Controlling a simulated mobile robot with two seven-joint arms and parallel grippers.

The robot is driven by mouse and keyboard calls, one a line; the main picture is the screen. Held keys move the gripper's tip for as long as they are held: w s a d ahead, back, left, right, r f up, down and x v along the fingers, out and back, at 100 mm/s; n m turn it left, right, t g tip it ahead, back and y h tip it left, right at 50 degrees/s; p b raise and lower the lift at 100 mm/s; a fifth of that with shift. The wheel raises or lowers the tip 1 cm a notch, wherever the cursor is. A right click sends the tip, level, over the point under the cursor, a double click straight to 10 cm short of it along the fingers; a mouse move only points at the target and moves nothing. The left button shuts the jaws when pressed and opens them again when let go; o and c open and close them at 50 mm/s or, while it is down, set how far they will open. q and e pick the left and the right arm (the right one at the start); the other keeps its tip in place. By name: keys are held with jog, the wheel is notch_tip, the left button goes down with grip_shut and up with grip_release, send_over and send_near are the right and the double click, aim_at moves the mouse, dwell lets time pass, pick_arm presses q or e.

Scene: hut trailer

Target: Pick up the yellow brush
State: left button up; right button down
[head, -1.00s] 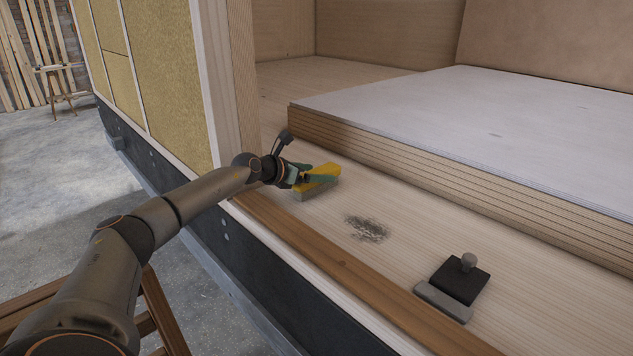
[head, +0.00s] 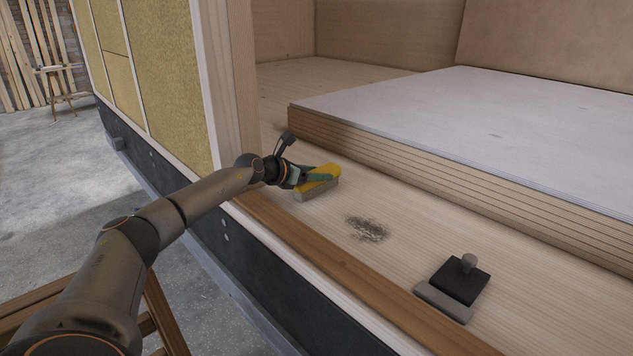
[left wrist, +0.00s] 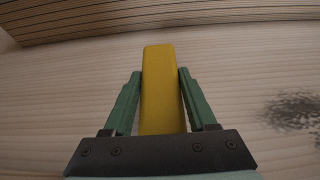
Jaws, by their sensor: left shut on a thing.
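The yellow brush (head: 322,174) has a yellow back and grey bristles. It rests bristles down, or very nearly so, on the pale wooden floor by the doorway post. My left gripper (head: 312,178) is shut on it, with a green finger along its side. In the left wrist view the yellow brush (left wrist: 160,85) stands between the two green fingers of my left gripper (left wrist: 160,100), which press close to its sides. Its bristles are hidden there. My right gripper is not in view.
A dark grey smudge (head: 367,229) of debris lies on the floor right of the brush. A black block with a grey knob (head: 460,280) stands further right. A stack of white-topped boards (head: 480,140) lies behind. A brown wooden sill (head: 330,262) runs along the front edge.

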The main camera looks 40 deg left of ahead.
pick_arm(q)
grip_shut()
jog(key=shift+r, duration=0.1)
